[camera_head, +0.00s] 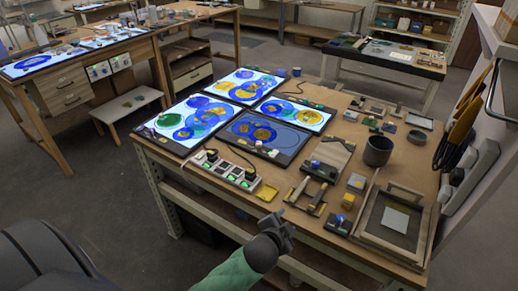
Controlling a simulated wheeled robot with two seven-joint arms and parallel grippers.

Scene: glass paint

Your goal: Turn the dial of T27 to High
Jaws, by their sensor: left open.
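Four light pads with blue, yellow and green glass discs lie on the workbench: a back one (230,94), a left one (157,124), a right one (318,117) and a front one (296,143). The front pad looks dimmer than the other three. Small knob-like parts (259,145) show on its near edge. I cannot read any label, so I cannot tell which is T27 or its dial setting. My left gripper (284,215) is open and empty near the bench's front edge, nearer me than the pads and touching none. My right gripper is out of view.
Wooden tools, blue-topped blocks, a dark pot (378,151) and a framed tray (424,245) crowd the right. Another lit table stands back left.

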